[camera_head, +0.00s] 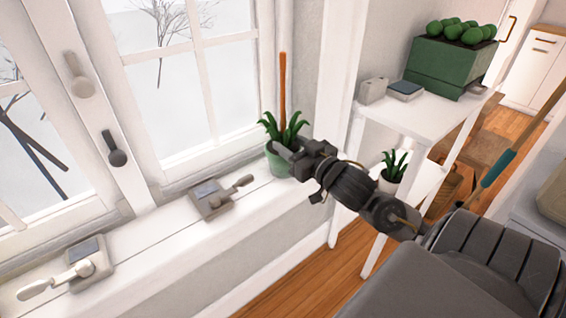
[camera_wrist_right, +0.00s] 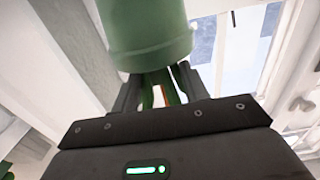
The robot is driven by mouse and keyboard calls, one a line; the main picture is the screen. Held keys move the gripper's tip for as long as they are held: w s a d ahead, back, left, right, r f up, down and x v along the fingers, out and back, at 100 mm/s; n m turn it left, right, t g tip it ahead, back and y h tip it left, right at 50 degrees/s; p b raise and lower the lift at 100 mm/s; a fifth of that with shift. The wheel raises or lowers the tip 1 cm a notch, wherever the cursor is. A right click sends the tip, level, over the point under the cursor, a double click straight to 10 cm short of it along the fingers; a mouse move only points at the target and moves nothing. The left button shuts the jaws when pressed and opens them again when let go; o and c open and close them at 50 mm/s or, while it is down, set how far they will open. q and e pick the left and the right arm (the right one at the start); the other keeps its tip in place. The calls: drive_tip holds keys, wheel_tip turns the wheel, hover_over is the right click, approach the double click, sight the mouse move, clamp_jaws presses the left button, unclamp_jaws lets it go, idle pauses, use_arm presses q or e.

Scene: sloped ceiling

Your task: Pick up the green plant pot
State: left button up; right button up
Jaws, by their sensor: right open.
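The green plant pot (camera_head: 277,165) stands on the white windowsill near its right end, with spiky leaves and a thin brown stick rising from it. My right gripper (camera_head: 291,156) is at the pot's right side, overlapping part of it in the head view. In the right wrist view the green pot (camera_wrist_right: 148,28) fills the top centre, just past the fingertips. The right gripper (camera_wrist_right: 157,78) is open there, with green leaves and a bit of brown showing between its fingers. I cannot tell whether a finger touches the pot. My left gripper is not in view.
The windowsill (camera_head: 150,255) carries grey window latches to the left. Right of the pot is a white shelf (camera_head: 425,115) with a green planter (camera_head: 445,68) and small boxes. A white-potted plant (camera_head: 391,175) is on its lower level. Window glass stands close behind the pot.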

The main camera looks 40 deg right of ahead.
drive_tip(key=shift+w+d+r+b, duration=0.15)
drive_tip(key=shift+w+b, duration=0.55)
drive_tip(key=shift+w, duration=1.9)
clamp_jaws()
